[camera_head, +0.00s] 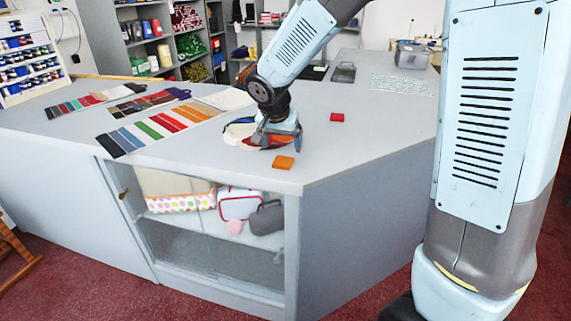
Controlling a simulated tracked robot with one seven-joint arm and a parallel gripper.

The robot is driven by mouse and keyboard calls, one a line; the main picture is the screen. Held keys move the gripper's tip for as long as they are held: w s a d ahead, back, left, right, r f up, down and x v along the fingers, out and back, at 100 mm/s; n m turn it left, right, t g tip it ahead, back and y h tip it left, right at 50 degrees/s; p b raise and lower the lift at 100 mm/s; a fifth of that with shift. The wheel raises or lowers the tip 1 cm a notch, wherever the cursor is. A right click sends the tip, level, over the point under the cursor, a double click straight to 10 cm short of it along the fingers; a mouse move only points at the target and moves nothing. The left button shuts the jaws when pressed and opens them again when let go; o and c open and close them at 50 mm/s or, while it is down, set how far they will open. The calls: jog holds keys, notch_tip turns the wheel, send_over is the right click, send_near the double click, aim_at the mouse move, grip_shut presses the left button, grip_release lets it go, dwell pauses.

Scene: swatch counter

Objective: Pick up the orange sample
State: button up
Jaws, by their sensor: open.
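The orange sample (283,162) is a small flat orange square lying on the grey counter, close to its front corner. A similar small red sample (337,117) lies farther back and to the right. My gripper (272,140) is open and low over the counter, just behind and slightly left of the orange sample, apart from it. It points down above a round multicoloured swatch item (240,131), which it partly hides. Whether the fingertips touch that item cannot be told.
Striped swatch cards (160,128) lie on the left of the grey counter (370,140). A dark tray (344,72) and a clear box (412,55) stand at the back. The counter's front edge runs close to the orange sample. The counter right of the red sample is clear.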

aim_at(284, 158)
jog(key=shift+s+x, duration=0.1)
jog(key=shift+x, duration=1.35)
jog(key=shift+s+x, duration=0.15)
jog(key=shift+x, duration=1.3)
jog(key=shift+c, duration=0.5)
jog(key=c, duration=1)
